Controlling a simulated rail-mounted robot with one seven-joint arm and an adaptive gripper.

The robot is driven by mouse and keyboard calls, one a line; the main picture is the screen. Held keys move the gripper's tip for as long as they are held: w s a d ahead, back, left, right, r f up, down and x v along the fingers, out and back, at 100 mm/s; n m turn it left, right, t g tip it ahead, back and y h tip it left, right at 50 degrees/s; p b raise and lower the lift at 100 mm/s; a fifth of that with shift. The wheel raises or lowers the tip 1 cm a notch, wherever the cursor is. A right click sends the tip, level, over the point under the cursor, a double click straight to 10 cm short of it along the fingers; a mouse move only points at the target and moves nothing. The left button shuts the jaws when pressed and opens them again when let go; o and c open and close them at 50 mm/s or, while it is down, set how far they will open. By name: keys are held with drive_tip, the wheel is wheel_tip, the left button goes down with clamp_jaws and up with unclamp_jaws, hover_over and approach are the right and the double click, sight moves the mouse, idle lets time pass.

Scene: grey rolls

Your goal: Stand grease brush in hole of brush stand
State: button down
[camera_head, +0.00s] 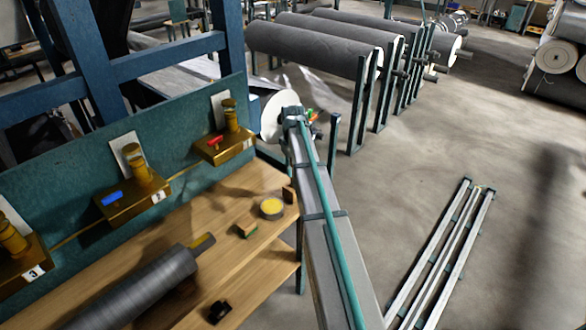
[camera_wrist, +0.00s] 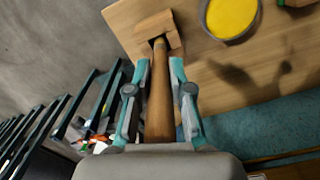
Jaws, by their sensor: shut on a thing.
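In the wrist view, my gripper (camera_wrist: 160,68) has its two teal fingers closed on the brown wooden handle of the grease brush (camera_wrist: 159,105). The brush runs lengthwise between the fingers, and its far end meets a dark opening in a wooden block, seemingly the brush stand (camera_wrist: 150,27). I cannot tell whether the end is in the hole or just above it. In the head view the stand (camera_head: 290,190) is at the bench's right edge, partly behind my arm. The brush cannot be made out there.
A round tin of yellow grease (camera_head: 271,207) stands beside the stand. A small wooden block with a green underside (camera_head: 247,226) lies nearer. Brass fixtures (camera_head: 225,143) line the teal back panel.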

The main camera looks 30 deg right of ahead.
drive_tip(key=shift+f+b, duration=0.6)
drive_tip(key=shift+f, duration=1.15)
drive_tip(key=c, duration=1)
unclamp_jaws()
drive_tip(key=shift+o, duration=0.2)
drive_tip(key=shift+r, duration=0.1)
wheel_tip(320, 180, up, 12)
